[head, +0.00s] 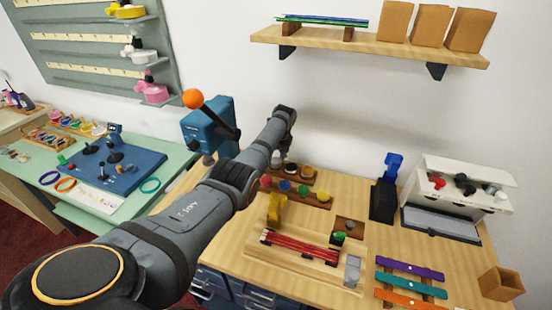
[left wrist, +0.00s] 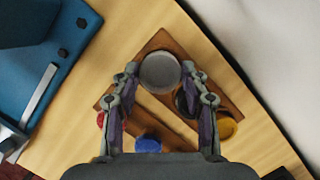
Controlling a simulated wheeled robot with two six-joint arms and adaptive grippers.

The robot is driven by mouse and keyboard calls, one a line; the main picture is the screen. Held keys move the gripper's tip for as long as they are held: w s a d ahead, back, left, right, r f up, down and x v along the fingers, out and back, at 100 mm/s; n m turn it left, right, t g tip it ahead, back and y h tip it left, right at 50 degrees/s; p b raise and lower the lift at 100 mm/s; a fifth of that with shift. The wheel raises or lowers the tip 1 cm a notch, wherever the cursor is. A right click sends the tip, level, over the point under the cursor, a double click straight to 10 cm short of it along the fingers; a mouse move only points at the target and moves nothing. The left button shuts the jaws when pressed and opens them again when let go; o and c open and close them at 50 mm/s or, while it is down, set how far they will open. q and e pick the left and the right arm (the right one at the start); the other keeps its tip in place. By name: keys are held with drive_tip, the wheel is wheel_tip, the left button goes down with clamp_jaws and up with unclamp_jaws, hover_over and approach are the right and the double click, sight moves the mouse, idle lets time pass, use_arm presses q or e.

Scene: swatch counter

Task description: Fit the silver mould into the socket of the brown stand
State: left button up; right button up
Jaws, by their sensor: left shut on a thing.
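The silver mould (left wrist: 160,71) is a round grey disc in the left wrist view. My left gripper (left wrist: 161,78) is shut on it, with one finger on each side. The mould is over the far corner of the brown stand (left wrist: 159,40). I cannot tell whether it is in a socket or above it; the mould hides what is under it. A dark round piece (left wrist: 183,102) sits on the stand beside my right-hand finger. In the head view my left gripper (head: 277,160) is small and partly hidden by my arm, near the stand (head: 308,180). My right gripper is not in view.
A wooden strip with red, blue (left wrist: 148,143) and yellow (left wrist: 227,127) pieces lies close to the stand. A blue lever machine (head: 205,128) stands to the left. A yellow object (head: 277,210) and a tray of red rods (head: 300,247) are in front.

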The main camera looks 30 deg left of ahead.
use_arm(q)
drive_tip(key=shift+f+b, duration=0.4)
drive_tip(key=shift+f, duration=0.1)
idle(0.5)
drive_tip(key=o, duration=1.4)
drive_tip(key=v, duration=1.2)
